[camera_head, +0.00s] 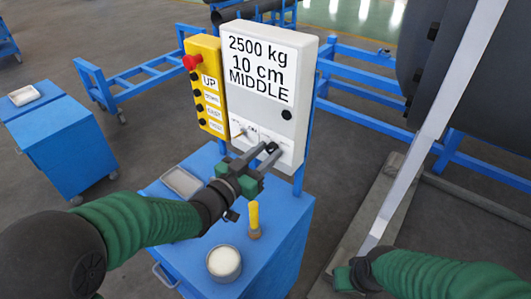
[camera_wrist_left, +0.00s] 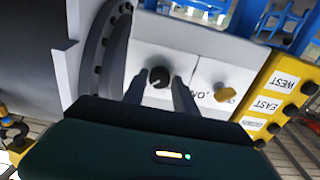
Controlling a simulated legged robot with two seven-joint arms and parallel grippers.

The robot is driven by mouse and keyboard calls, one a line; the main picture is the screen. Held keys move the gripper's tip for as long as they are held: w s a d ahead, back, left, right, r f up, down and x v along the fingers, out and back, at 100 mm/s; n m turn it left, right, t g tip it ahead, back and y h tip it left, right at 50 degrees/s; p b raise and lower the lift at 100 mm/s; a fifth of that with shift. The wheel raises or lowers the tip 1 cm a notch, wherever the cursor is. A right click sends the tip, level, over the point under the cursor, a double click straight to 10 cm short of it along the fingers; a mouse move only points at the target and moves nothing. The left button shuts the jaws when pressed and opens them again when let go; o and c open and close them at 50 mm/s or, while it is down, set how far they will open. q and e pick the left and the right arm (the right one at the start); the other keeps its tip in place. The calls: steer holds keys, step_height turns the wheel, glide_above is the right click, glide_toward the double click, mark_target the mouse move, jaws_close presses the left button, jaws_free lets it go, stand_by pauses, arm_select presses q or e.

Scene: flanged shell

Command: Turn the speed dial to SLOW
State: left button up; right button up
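A white control box (camera_head: 262,75) reads "2500 kg 10 cm MIDDLE" and has a pale lower panel with two knobs. The black dial (camera_wrist_left: 160,77) is on this panel, also in the head view (camera_head: 271,148); its label and pointer direction cannot be read. A yellowish knob (camera_wrist_left: 224,93) sits beside it near partly hidden lettering. My left gripper (camera_head: 266,155) reaches the panel at the black dial. In the left wrist view its two fingers (camera_wrist_left: 159,88) are apart, one on each side of the dial; contact cannot be told. My right gripper (camera_head: 350,276) is low at right, its fingers unclear.
A yellow button box (camera_head: 206,87) with a red stop button (camera_head: 191,61) adjoins the control box. The blue cart (camera_head: 285,225) below holds a grey tray (camera_head: 182,181), a yellow-handled tool (camera_head: 254,217) and a round container (camera_head: 224,262). A large dark cylinder (camera_head: 470,80) stands right.

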arm_select(q)
jaws_close()
